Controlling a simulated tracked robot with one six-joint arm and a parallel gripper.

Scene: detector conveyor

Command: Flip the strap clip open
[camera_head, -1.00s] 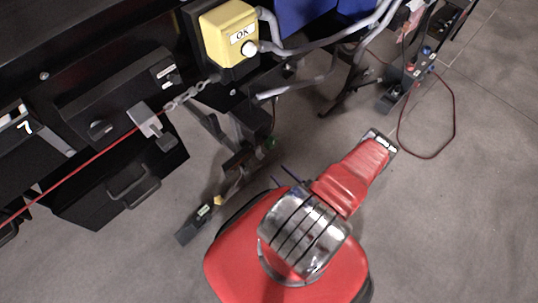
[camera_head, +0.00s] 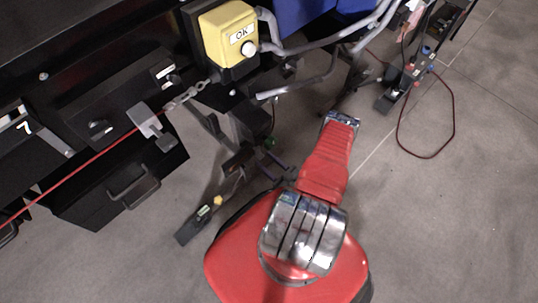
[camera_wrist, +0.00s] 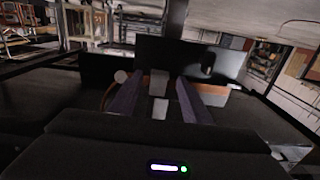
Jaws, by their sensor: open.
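A grey clip-like piece (camera_head: 150,122) sits on the red strap (camera_head: 75,178) at the front of the black conveyor unit, at left in the head view. I cannot tell surely that it is the strap clip; its flap is too small to judge. My gripper (camera_wrist: 158,100) shows in the wrist view as two dark purple fingers, spread apart with nothing held. Small grey blocks (camera_wrist: 159,82) show between and beyond the fingers.
A chain (camera_head: 185,97) runs from the grey piece toward the yellow OK button box (camera_head: 230,38). Grey tube rails (camera_head: 320,42) and a stand leg lie near my arm. A black drawer (camera_head: 120,188) hangs below.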

